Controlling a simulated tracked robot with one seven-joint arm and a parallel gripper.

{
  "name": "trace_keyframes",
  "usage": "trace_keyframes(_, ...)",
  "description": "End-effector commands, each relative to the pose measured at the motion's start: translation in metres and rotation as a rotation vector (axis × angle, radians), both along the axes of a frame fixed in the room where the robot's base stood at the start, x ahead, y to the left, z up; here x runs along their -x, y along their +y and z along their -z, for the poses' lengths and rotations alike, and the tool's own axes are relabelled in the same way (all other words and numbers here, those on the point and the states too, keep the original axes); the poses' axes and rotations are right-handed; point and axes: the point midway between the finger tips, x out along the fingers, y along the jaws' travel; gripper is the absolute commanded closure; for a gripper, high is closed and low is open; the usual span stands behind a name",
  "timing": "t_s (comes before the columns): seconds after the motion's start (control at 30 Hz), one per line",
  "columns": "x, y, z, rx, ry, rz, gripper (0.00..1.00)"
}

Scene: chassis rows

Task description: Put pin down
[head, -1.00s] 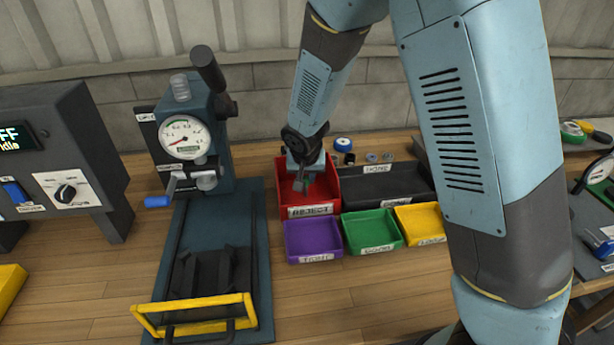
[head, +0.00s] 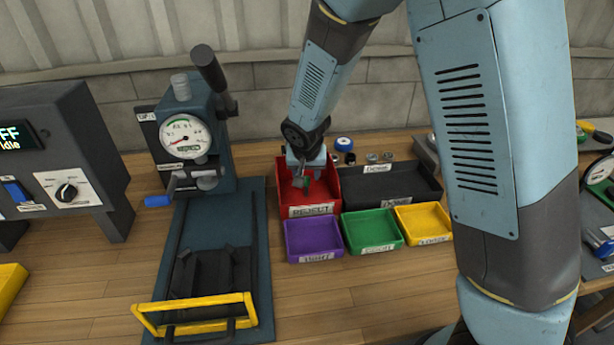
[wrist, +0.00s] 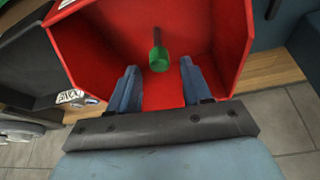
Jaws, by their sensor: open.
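The pin has a green end (wrist: 159,59) and a dark shaft (wrist: 158,36) in the wrist view. It is inside the red reject bin (wrist: 100,65), just past my fingertips and between their lines. My gripper (wrist: 160,76) is open, with a gap on both sides of the pin. In the head view my gripper (head: 302,174) points down into the reject bin (head: 312,211), and the pin's green end (head: 305,182) shows small by the fingers. Whether the pin touches the bin floor is hard to tell.
Purple (head: 313,238), green (head: 372,231) and yellow (head: 423,222) trays stand in front of the reject bin. A black tray (head: 392,188) is at its right. The gauge press (head: 190,140) stands close on the left. Bare bench (head: 340,290) lies in front.

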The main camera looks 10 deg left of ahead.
Motion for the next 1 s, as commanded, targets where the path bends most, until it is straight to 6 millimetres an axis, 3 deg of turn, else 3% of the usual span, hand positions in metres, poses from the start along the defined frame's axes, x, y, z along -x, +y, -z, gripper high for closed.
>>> trace_keyframes(0.6,0.034,-0.003,-0.083,-0.002,-0.001,0.0,0.51)
trace_keyframes(1.0,0.039,-0.005,-0.095,0.001,0.001,0.001,0.51)
